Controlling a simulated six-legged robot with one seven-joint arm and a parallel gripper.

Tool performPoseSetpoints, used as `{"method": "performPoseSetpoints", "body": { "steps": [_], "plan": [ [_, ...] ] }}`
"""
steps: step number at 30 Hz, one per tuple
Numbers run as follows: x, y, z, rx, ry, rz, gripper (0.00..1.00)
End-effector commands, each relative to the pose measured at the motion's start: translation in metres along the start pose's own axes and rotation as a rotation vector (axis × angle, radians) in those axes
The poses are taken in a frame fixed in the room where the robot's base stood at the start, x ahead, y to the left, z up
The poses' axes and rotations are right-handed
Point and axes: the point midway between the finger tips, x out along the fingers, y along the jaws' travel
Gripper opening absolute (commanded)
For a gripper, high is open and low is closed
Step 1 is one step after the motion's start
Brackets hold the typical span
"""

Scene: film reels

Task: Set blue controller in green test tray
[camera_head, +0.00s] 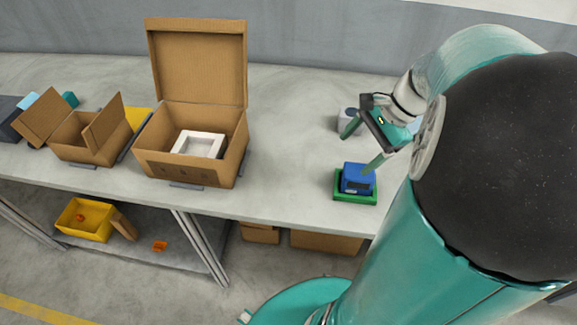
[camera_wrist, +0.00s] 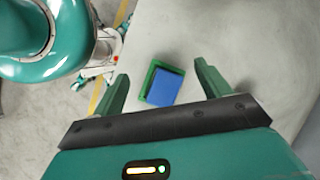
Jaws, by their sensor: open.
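The blue controller (camera_head: 357,178) is a small blue block with a dark panel on its front. It sits in the green test tray (camera_head: 341,198), near the table's front edge. In the wrist view the controller (camera_wrist: 164,87) lies inside the tray (camera_wrist: 149,79), whose green rim shows along its left and top sides. My gripper (camera_head: 363,148) is open and empty, above and behind the tray. In the wrist view its two green fingers (camera_wrist: 159,80) stand wide apart, with the controller and tray showing between them, apart from both fingers.
A large open cardboard box (camera_head: 190,172) holds a white insert (camera_head: 199,144). A smaller open box (camera_head: 88,140) stands left of it. The tabletop (camera_head: 285,150) between large box and tray is clear.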

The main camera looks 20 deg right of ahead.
Motion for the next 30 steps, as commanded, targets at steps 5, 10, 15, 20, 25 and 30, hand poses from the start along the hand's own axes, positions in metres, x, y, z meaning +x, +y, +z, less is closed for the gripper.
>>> {"method": "performPoseSetpoints", "body": {
  "steps": [5, 10, 15, 20, 25, 30],
  "plan": [
    [0.011, -0.005, 0.071, -0.445, 0.168, 0.079, 0.76],
    [0.017, 0.001, 0.125, -0.866, 0.312, 0.122, 0.76],
    [0.020, 0.012, 0.171, -1.278, 0.446, 0.131, 0.76],
    [0.021, 0.021, 0.197, -1.541, 0.534, 0.122, 0.76],
    [0.021, 0.023, 0.204, -1.625, 0.564, 0.118, 0.76],
    [0.021, 0.023, 0.203, -1.622, 0.563, 0.118, 0.76]
  ]
}}
